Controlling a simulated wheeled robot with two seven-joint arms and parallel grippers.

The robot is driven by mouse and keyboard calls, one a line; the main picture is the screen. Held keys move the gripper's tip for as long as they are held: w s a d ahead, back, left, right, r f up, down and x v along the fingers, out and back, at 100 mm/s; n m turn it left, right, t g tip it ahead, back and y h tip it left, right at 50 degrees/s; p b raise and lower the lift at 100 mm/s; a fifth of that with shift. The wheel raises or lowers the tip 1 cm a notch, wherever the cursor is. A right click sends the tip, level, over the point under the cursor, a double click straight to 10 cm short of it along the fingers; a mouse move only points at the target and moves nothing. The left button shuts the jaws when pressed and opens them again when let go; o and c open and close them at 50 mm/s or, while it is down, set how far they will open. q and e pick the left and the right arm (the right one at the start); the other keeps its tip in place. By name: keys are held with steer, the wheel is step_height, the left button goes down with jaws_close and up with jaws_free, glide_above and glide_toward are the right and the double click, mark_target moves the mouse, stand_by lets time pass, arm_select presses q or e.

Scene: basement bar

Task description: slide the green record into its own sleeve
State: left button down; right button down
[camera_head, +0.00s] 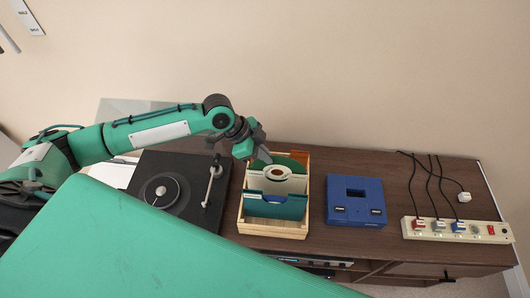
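A light wooden crate (246,222) stands on the dark cabinet and holds several upright sleeves. A teal sleeve (275,208) is at its front. Behind it is a pale sleeve (297,184) with a round, dark-ringed white disc (278,173) showing at its top. A green curved shape (290,163), which may be the green record, shows at the back of the crate. Its lower part is hidden. My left gripper (262,152) hangs over the crate's back left, close to the green shape. I cannot tell whether it grips anything. My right gripper is not in view.
A black turntable (180,180) with its tonearm stands left of the crate. A blue box (355,201) and a white power strip (455,230) with black cables are to the right on the brown cabinet (396,195). The wall is close behind.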

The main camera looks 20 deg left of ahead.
mark_target(267, 168)
arm_select(q)
steer(key=shift+f, duration=0.35)
stand_by(0.3)
steer(key=shift+f+b, duration=0.4)
steer(key=shift+f, duration=0.3)
steer(key=shift+f, duration=0.25)
steer(key=shift+f+b, duration=0.4)
steer(key=shift+f, duration=0.35)
steer(key=shift+f, duration=0.45)
stand_by(0.4)
steer(key=shift+f+b, duration=0.3)
steer(key=shift+f, duration=0.2)
